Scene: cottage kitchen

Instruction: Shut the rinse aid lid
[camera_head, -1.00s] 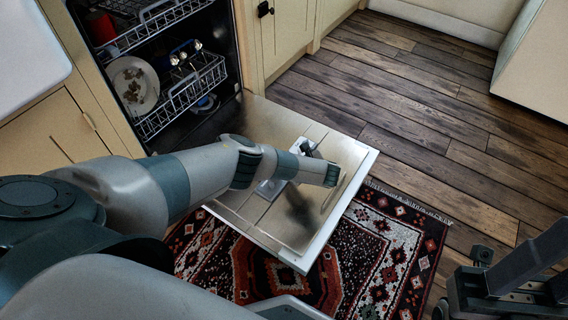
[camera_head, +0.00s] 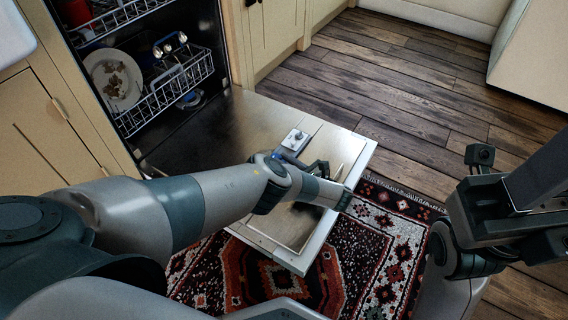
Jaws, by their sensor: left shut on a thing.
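The open dishwasher door (camera_head: 235,125) lies folded down flat. A pale dispenser unit (camera_head: 295,140) is set in its inner face, with a small bluish part (camera_head: 276,155) beside it, partly behind my arm. My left arm reaches across the door from the left. My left gripper (camera_head: 300,160) is over the door, close to the dispenser, shut on what appears to be the rinse aid lid. The lid's outline and angle are too small and too covered to make out. My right gripper (camera_head: 462,200) is at the right, away from the door, with its fingers apart and empty.
The dishwasher's lower rack (camera_head: 170,95) holds a dirty plate (camera_head: 115,80) and other dishes. Cream cabinets (camera_head: 270,35) stand beside it. A patterned red rug (camera_head: 385,245) lies under the door. The wooden floor (camera_head: 420,100) behind is clear.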

